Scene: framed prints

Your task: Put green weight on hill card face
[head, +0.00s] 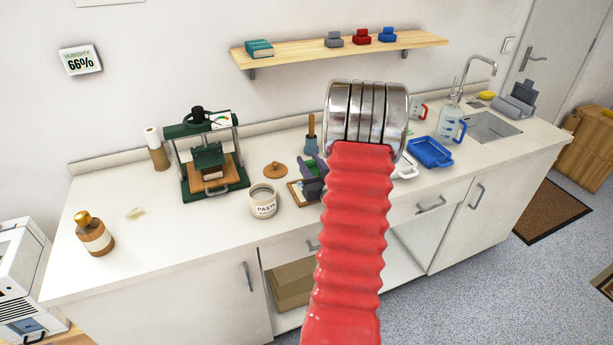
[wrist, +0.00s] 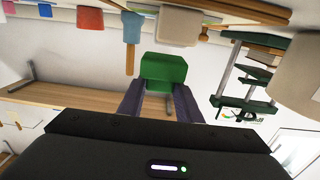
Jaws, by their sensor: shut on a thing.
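The green weight (wrist: 165,70) sits between the two dark fingers of my gripper (wrist: 160,102) in the wrist view, which looks upside down. My gripper is shut on it. In the head view, my gripper (head: 314,176) is over the middle of the counter, partly hidden by my red arm, with a bit of the green weight showing. A wooden-edged board (head: 296,193) lies under and beside it, mostly covered. I cannot make out a hill picture on any card face.
A paste jar (head: 263,201) and a green press (head: 208,160) stand left of my gripper. A teal-and-wood brush (head: 311,143) stands just behind. A blue tray (head: 430,152) and a jug (head: 450,125) lie right. The left counter is mostly clear around an amber-capped bottle (head: 94,234).

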